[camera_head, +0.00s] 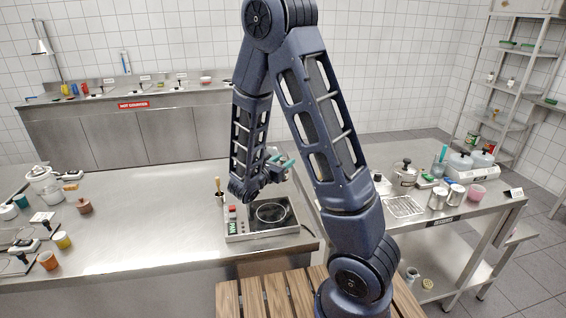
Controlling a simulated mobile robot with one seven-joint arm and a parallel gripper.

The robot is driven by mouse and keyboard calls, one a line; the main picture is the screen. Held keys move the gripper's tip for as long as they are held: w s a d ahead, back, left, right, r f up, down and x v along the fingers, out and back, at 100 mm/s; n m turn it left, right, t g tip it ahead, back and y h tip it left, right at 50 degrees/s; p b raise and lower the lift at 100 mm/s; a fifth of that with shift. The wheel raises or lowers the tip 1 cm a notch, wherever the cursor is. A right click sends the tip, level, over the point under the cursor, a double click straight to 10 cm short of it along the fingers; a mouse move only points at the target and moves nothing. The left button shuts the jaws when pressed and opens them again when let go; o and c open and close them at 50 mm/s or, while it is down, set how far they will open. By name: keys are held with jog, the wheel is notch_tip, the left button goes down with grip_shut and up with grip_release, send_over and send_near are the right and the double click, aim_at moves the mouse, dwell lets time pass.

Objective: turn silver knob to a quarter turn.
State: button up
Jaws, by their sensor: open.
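A small countertop appliance (262,221) with a dark top and a light ring on it stands on the steel counter, below my arm's end. Its left panel (233,222) has a red part and a green display. I cannot make out a silver knob at this size; it may be too small or hidden behind my arm. My gripper (282,162), with teal fingertips, is open and above the back right of the appliance, apart from it. Nothing shows between the fingers.
A wooden-handled tool (218,186) stands just left behind the appliance. The steel counter (150,225) is bare to its left, with jars and cups farther left. A side table (440,214) at right carries a pot (404,175), canisters and a wire rack.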

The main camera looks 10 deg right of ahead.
aim_at(283, 159)
jog(key=shift+c, duration=0.2)
grip_shut()
jog(key=shift+m+g+h, duration=1.3)
jog(key=shift+m+g, duration=0.2)
jog(key=shift+g, duration=0.5)
jog(key=shift+o, duration=0.2)
grip_release()
notch_tip(283, 159, up, 20)
